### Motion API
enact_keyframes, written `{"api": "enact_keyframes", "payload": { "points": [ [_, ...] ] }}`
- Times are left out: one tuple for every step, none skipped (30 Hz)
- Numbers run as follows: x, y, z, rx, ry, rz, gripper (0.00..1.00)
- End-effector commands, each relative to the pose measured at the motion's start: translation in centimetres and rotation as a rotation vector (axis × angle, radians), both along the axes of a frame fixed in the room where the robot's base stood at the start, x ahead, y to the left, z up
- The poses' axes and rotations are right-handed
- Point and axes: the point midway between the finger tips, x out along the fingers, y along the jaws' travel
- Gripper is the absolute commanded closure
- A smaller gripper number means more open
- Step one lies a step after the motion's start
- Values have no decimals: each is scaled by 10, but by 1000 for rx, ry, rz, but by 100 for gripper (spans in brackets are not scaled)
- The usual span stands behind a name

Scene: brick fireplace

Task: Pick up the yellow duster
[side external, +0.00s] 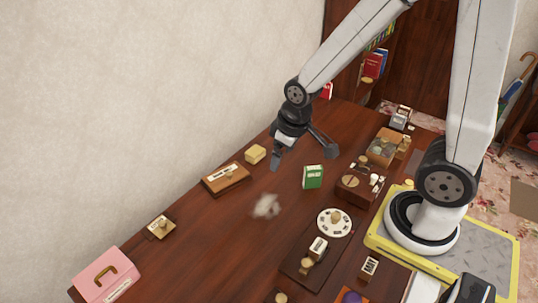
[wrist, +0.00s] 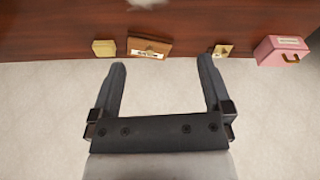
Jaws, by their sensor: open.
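A small pale-yellow, block-like thing (side external: 255,154), which looks like the folded yellow duster, lies on the dark wooden table by the wall. It also shows in the wrist view (wrist: 104,48), at the table's wall-side edge, just beyond and left of the left fingertip. My gripper (side external: 304,155) is open and empty, above the table and to the right of the yellow thing in the side view. In the wrist view my gripper (wrist: 162,64) has its two fingers wide apart with nothing between them but wall.
A brown wooden box with a label (side external: 226,178) lies beside the yellow thing. A green box (side external: 313,177) stands below my gripper in the side view. A fluffy whitish thing (side external: 266,206) lies mid-table. A pink case (side external: 106,276) is at the near left. The pale wall (side external: 150,100) borders the table.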

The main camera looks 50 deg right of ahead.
Motion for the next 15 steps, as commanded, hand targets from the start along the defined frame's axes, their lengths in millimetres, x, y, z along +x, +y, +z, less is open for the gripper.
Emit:
{"api": "enact_keyframes", "payload": {
  "points": [
    [11, -4, -1, -8, 6, 31, 0],
    [18, -6, -2, -14, 11, 54, 0],
    [27, -9, -3, -23, 17, 89, 0],
    [35, -11, -4, -29, 22, 116, 0],
    [42, -14, -5, -35, 26, 144, 0],
    [52, -18, -7, -44, 33, 182, 0],
    [60, -21, -9, -50, 39, 211, 0],
    [67, -24, -11, -56, 43, 240, 0],
    [77, -28, -13, -64, 49, 278, 0],
    [84, -31, -15, -70, 54, 307, 0],
    [91, -34, -17, -75, 58, 336, 0],
    [101, -39, -21, -82, 65, 375, 0],
    [107, -42, -23, -87, 70, 404, 0],
    [114, -46, -26, -92, 74, 433, 0],
    [123, -51, -30, -97, 82, 472, 0]
  ]
}}
